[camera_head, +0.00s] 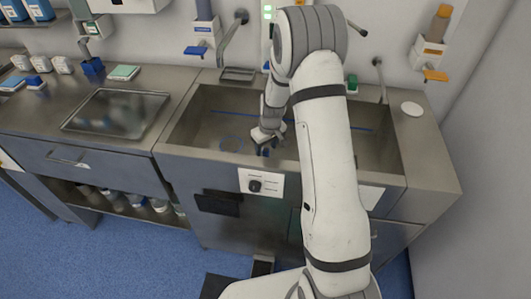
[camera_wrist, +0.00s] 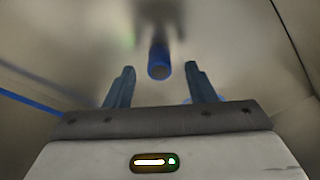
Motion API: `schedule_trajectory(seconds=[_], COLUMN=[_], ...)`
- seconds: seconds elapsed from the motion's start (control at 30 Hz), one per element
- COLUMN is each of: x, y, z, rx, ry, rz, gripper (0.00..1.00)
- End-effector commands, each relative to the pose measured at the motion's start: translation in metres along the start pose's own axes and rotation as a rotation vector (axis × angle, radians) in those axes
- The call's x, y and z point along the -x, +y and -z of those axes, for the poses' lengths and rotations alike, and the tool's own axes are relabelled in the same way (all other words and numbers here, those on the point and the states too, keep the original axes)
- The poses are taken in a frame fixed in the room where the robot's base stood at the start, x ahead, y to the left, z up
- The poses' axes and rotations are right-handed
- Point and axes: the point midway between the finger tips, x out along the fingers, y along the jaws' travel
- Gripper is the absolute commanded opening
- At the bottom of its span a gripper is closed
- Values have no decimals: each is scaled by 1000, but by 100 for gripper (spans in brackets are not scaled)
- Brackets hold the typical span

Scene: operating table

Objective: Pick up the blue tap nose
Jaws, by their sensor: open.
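The blue tap nose (camera_wrist: 159,66) shows in the wrist view as a short blue cylinder with a round end facing the camera. A darker stem (camera_wrist: 159,35) runs up behind it. My gripper (camera_wrist: 160,72) is open, with one blue-grey finger on each side of the nose in the picture. Gaps show on both sides, and I cannot tell how deep the nose lies between the fingers. In the head view my gripper (camera_head: 266,149) is low in the sink (camera_head: 185,145), near its front wall. The nose cannot be told apart there.
My arm covers the sink's middle right in the head view. A dark tray (camera_head: 115,112) lies on the left counter. Dispensers with a blue lever (camera_head: 196,51) and an orange lever (camera_head: 435,75) hang on the back wall. A white disc (camera_head: 411,109) lies right of the sink.

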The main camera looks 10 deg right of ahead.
Motion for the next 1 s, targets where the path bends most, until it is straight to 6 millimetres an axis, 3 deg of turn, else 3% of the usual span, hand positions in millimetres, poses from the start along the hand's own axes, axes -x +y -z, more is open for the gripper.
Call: schedule_trajectory(seconds=[0.2,0.47,1.0], x=[-24,-27,-26], y=[0,0,0], z=[0,-1,-1], rx=[-1,-2,-3], ry=[-1,0,0], rz=[-1,-1,-1], gripper=[50,50,7])
